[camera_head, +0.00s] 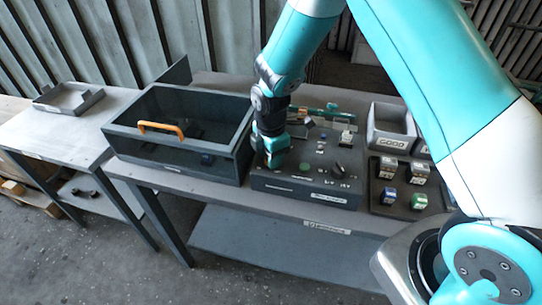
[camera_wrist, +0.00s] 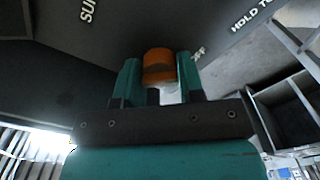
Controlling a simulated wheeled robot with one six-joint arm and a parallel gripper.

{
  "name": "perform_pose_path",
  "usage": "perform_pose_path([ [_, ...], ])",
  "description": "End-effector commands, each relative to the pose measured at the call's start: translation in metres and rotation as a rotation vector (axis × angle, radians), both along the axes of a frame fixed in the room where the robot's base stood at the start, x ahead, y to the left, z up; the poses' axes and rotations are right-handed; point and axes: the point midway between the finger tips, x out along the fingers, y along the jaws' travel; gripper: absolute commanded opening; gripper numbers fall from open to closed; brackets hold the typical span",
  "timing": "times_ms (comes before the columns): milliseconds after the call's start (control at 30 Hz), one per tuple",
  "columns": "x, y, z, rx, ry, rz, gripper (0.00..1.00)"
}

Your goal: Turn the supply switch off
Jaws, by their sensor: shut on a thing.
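In the wrist view my gripper (camera_wrist: 158,75) is shut on an orange-brown knob (camera_wrist: 159,62), with one teal finger on each side of it. The knob stands on a dark panel face. Part of a white label beginning "SU" shows to the left of it, and "HOLD TO" shows at the upper right. In the head view my gripper (camera_head: 275,160) reaches down at the left part of the dark control box (camera_head: 325,186). The gripped knob is hidden there by my wrist. Which way the knob is turned cannot be told.
Left of the box stands a dark, clear-topped housing (camera_head: 165,152) with an orange handle (camera_head: 160,128). At right are a grey bin marked GOOD (camera_head: 391,144) and a dark tray (camera_head: 385,209) of small coloured blocks. A small grey tray (camera_head: 66,105) sits on the left table.

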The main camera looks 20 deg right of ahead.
Motion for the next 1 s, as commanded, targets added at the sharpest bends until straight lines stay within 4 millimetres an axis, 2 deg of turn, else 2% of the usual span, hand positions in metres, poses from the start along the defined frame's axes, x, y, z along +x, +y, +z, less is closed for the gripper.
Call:
perform_pose_path([
  [567,0.0012,0.0002,0.0014,0.001,-0.004,0.033,0.12],
  [600,0.0012,0.0002,0.0014,0.001,-0.004,0.033,0.40],
  [700,0.0010,0.0001,0.0012,0.000,-0.003,0.033,0.61],
  [1000,0.0006,0.0002,0.0017,0.000,-0.002,0.033,0.61],
])
